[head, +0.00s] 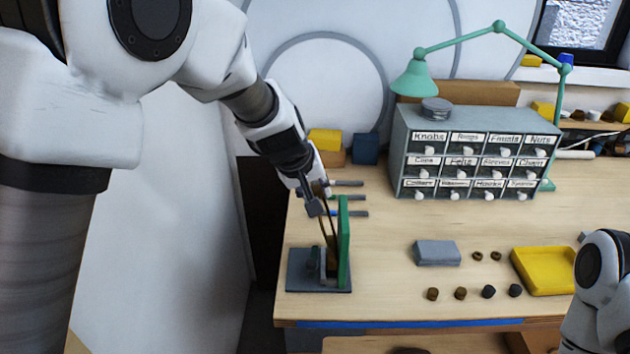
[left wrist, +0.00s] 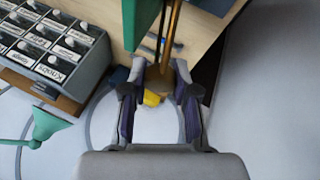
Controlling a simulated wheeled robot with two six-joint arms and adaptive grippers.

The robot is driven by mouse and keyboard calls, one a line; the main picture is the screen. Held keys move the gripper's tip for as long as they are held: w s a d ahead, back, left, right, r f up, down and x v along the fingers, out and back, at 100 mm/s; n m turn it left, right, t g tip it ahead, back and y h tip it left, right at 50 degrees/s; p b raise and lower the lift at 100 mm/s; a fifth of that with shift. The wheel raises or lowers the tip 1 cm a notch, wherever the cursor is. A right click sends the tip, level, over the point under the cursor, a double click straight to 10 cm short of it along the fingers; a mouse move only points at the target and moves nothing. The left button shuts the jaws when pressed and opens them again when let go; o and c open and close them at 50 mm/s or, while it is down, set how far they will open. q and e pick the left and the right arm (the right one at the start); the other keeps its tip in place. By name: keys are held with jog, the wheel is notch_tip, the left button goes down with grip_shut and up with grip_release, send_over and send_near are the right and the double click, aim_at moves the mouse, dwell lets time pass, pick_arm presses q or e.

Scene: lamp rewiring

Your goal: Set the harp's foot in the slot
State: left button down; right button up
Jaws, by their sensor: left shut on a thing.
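The harp (head: 328,230) is a thin brass-coloured frame, held steeply at the table's left end. My left gripper (head: 316,200) is shut on its upper part. In the left wrist view, the harp (left wrist: 171,40) runs up from between the fingers (left wrist: 160,88). Below it is a dark grey fixture (head: 305,284) with a green upright plate (head: 343,245). The harp's lower end is beside the plate, just above or at the fixture; I cannot tell whether they touch. The slot itself cannot be made out. My right gripper is not in view.
Several slim tools (head: 350,198) lie behind the fixture. A grey block (head: 437,252), several small knobs (head: 461,293) and a yellow tray (head: 545,272) are to the right. A labelled drawer cabinet (head: 400,160) and a green lamp (head: 415,82) stand behind. The table's middle is clear.

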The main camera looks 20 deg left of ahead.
pick_arm(q)
jog(key=shift+f+b, duration=1.7)
jog(key=shift+f, duration=0.05)
jog(key=shift+f+b, duration=0.25)
jog(key=shift+b, duration=0.05)
jog(key=c, duration=0.8)
grip_release()
jog(key=v, duration=1.2)
